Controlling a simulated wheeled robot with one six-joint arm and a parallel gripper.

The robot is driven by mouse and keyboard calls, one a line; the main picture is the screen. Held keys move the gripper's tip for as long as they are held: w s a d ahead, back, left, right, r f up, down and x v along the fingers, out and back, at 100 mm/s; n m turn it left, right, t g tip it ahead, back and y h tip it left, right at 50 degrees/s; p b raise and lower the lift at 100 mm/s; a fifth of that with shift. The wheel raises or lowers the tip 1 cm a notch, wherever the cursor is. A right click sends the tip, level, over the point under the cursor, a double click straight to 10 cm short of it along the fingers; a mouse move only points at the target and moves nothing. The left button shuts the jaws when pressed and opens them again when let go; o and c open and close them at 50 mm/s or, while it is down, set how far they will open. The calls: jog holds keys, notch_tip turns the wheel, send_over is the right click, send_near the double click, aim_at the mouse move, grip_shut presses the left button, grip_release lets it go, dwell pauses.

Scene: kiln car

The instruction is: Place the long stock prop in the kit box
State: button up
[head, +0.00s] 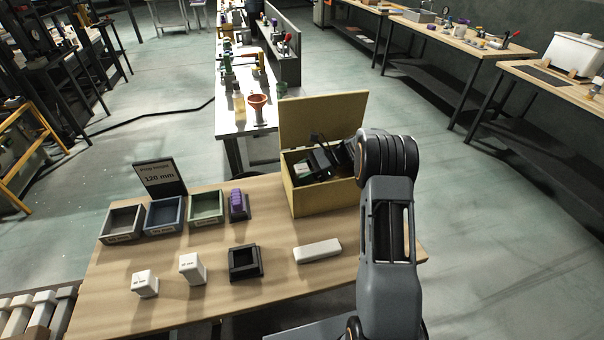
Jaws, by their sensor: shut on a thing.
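The kit box (327,196) is a yellow-tan open box with its lid (322,118) raised, at the back right of the wooden table in the head view. My gripper (312,165) reaches down into it from the right. It is shut on a pale block (303,169), probably a prop, of which only a small part shows inside the box. Its length and whether it touches the floor cannot be told. A long white prop (317,251) lies flat on the table in front of the box. Two shorter white props (145,284) (192,269) stand at the front left.
A sign reading 120 mm (161,177) stands behind grey (122,237), blue (164,229) and green (206,220) trays. A purple piece (236,199) in a dark holder and an empty black square holder (245,274) stand mid-table. The front right tabletop is clear.

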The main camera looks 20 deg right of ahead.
jog(key=o, duration=1)
jog(key=shift+f, duration=0.1)
